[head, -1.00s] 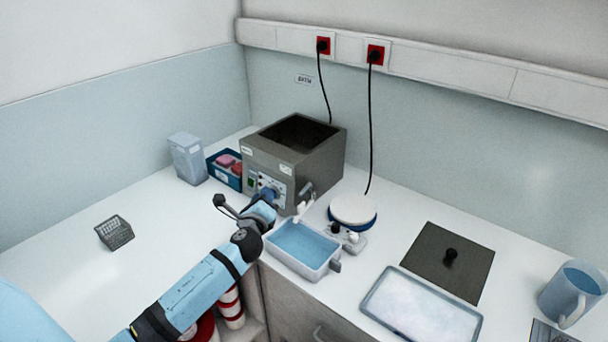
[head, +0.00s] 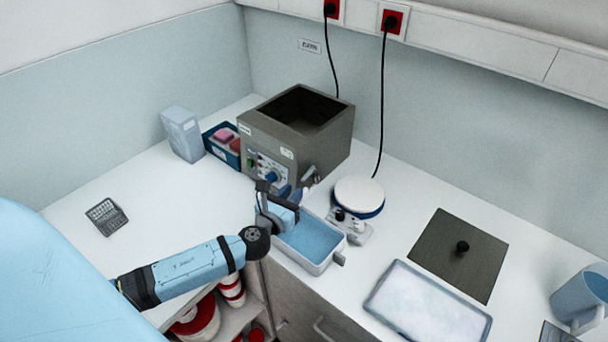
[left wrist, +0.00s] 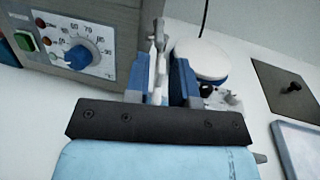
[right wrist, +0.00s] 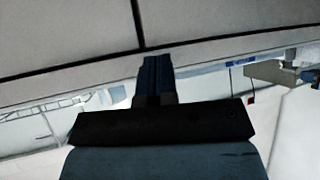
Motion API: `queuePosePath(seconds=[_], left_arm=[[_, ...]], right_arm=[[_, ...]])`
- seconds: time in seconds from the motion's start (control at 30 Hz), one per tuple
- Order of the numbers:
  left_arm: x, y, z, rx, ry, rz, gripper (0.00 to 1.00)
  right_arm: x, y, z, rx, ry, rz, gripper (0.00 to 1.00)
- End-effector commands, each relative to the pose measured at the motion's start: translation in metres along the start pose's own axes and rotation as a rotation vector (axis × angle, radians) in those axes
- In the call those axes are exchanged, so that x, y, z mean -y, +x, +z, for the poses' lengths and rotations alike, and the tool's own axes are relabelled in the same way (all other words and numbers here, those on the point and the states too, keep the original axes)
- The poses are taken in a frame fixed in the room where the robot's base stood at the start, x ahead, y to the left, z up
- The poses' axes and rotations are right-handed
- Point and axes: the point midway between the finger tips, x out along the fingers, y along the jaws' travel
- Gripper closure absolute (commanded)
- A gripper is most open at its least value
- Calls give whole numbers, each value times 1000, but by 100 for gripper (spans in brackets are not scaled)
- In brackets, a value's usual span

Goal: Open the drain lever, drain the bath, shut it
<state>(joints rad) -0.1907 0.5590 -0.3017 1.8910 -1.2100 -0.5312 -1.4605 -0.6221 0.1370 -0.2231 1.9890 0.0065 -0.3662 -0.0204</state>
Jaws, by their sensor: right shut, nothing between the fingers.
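The bath is a grey metal box (head: 330,145) with an open dark top, standing at the back of the counter. Its drain lever and tap (head: 311,176) stick out at the front right; the lever also shows in the left wrist view (left wrist: 158,45). My left gripper (head: 297,190) is at the tap. Its two blue fingers (left wrist: 160,85) stand apart, one on each side of the tap, with gaps visible. A pale tub (head: 340,257) with blue liquid stands below, partly hidden by my left gripper. My right gripper (right wrist: 157,75) is shut and empty, facing a pale panelled surface.
A round white-topped device (head: 358,193) stands right of the tap. A dark lid (head: 440,262) with a knob, a white tray (head: 400,310) and a blue jug (head: 580,297) are further right. A blue box (head: 216,148) and a clear container (head: 183,135) stand left of the bath.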

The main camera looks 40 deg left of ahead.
Motion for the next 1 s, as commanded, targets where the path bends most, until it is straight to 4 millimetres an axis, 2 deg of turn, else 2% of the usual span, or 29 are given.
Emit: queuePosePath(seconds=[0.03,0.2,0.4,0.73,0.77,0.8,0.87,1.0], left_arm=[[0,13,4,2,-1,1,77],[0,43,2,1,-1,1,77],[0,62,0,-1,-1,0,77],[0,66,0,0,-2,0,77],[0,66,0,-1,-2,0,79],[0,66,0,0,-2,0,88],[0,66,0,0,-2,0,100],[0,66,0,0,-1,-1,100]], right_arm=[[0,-2,-4,-1,0,1,100],[-1,-5,-8,-2,1,3,100],[-1,-5,-8,0,2,5,100],[-1,-5,-9,0,3,5,100],[-1,-5,-9,0,3,5,100],[-1,-5,-9,0,3,5,100],[-1,-5,-9,-1,3,5,100],[-1,-5,-8,-1,3,5,100]])
